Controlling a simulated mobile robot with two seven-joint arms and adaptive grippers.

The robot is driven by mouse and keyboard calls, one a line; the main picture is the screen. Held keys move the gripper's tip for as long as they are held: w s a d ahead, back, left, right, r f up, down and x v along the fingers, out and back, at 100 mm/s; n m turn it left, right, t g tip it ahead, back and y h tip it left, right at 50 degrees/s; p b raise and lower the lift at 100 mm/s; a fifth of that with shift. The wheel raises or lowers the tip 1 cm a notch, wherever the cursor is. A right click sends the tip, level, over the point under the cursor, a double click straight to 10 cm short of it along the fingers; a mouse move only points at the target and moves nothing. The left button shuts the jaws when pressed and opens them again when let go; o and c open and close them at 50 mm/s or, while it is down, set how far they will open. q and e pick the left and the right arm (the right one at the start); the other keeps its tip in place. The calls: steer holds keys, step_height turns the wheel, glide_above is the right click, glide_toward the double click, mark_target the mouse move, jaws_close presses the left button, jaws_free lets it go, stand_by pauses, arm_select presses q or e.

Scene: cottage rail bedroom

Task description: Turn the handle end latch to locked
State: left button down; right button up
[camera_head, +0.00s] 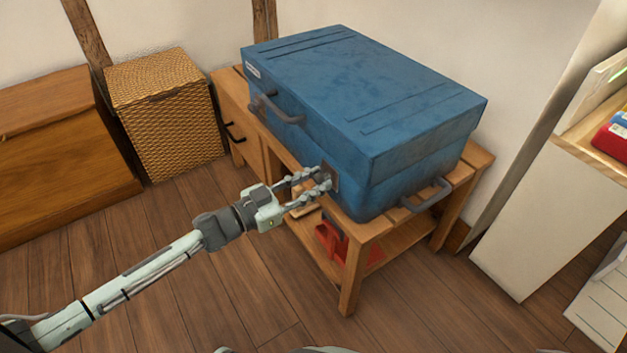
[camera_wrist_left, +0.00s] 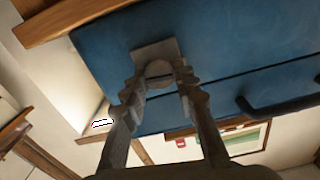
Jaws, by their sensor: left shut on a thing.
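A blue case (camera_head: 365,95) lies on a wooden bench. A grey latch plate (camera_head: 331,176) sits on its front face near the right corner, at the lid seam. My left gripper (camera_head: 328,180) reaches it from the left and is shut on the latch. In the left wrist view both fingertips (camera_wrist_left: 160,88) flank the rounded latch piece (camera_wrist_left: 158,69) on its plate. The fingers partly hide the latch, so its exact turn is hard to tell. A dark handle (camera_head: 277,110) is on the front, and another handle (camera_head: 428,196) is on the right end. My right gripper is not in view.
The wooden bench (camera_head: 367,232) has a lower shelf with a red item (camera_head: 330,243). A wicker hamper (camera_head: 165,110) and a wooden chest (camera_head: 60,150) stand left. A pale shelf unit (camera_head: 545,205) stands right. The floor before the bench is open.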

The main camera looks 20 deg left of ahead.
arm_select(q)
steer(key=shift+m, duration=1.2)
steer(key=m, duration=0.3)
steer(key=shift+m, duration=0.4)
steer(key=m, duration=0.2)
steer(key=shift+s+f+m, duration=0.1)
steer(key=shift+m, duration=0.7)
steer(key=m+b, duration=0.1)
steer(key=m, duration=0.5)
steer(key=shift+d+f+m+b, duration=0.1)
steer(key=shift+m+b, duration=0.2)
steer(key=shift+m, duration=0.4)
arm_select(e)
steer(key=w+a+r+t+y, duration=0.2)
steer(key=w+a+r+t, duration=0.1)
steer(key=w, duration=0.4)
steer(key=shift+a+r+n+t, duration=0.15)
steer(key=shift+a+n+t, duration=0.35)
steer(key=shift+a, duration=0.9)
arm_select(q)
steer(key=c, duration=1.2)
jaws_free()
